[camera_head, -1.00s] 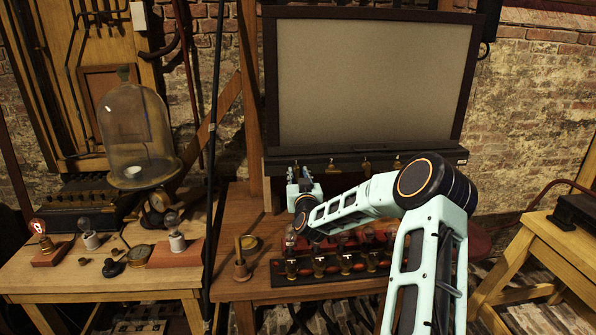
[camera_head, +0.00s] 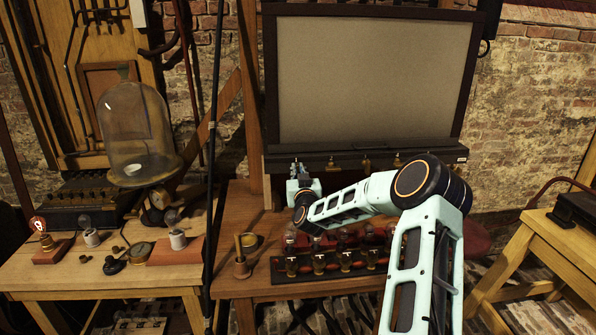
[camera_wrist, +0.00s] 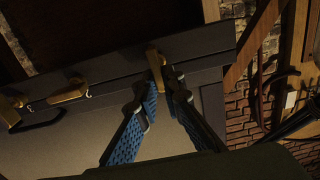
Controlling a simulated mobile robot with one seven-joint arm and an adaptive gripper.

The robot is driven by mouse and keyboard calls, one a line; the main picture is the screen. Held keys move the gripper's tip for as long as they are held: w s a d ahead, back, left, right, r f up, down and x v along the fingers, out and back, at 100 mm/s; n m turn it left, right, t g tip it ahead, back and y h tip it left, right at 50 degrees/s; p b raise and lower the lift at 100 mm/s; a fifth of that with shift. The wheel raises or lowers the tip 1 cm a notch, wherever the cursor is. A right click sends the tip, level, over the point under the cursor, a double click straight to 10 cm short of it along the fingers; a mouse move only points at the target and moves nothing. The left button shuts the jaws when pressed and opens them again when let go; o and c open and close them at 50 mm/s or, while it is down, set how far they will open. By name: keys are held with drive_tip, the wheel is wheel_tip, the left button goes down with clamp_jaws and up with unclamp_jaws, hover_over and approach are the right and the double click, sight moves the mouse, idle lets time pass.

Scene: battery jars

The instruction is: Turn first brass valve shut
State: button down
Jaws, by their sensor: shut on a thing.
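The first brass valve (camera_wrist: 156,66) sits on the dark rail, seen in the wrist view between the tips of my gripper (camera_wrist: 162,88). My gripper's blue-padded fingers are closed on it, one on each side. In the head view my gripper (camera_head: 298,170) is at the left end of the rail under the grey screen, and the valve there is hidden or too small to make out. Other brass valves (camera_head: 331,163) (camera_head: 366,164) stand along the rail to the right. In the wrist view another brass valve (camera_wrist: 68,93) lies to the left.
The dark rail (camera_head: 420,158) runs below the large grey screen (camera_head: 370,80). Below my arm, a row of glass jars (camera_head: 318,262) stands on the wooden table. A wooden upright (camera_head: 249,90) is close left of my gripper. A glass dome (camera_head: 130,125) stands farther left.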

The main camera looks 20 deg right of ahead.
drive_tip(key=shift+f+m+b, duration=0.25)
drive_tip(key=shift+m+b, duration=0.25)
drive_tip(key=shift+b, duration=1.45)
drive_tip(key=m+b, duration=0.5)
drive_tip(key=b, duration=0.3)
drive_tip(key=m+b, duration=0.6)
drive_tip(key=b, duration=0.2)
drive_tip(key=d+f+m+b, duration=0.1)
drive_tip(key=m+b, duration=0.4)
drive_tip(key=b, duration=0.4)
drive_tip(key=shift+s+m, duration=0.2)
drive_tip(key=shift+m, duration=0.2)
drive_tip(key=shift+r, duration=0.15)
drive_tip(key=c, duration=2.1)
unclamp_jaws()
drive_tip(key=shift+d, duration=0.1)
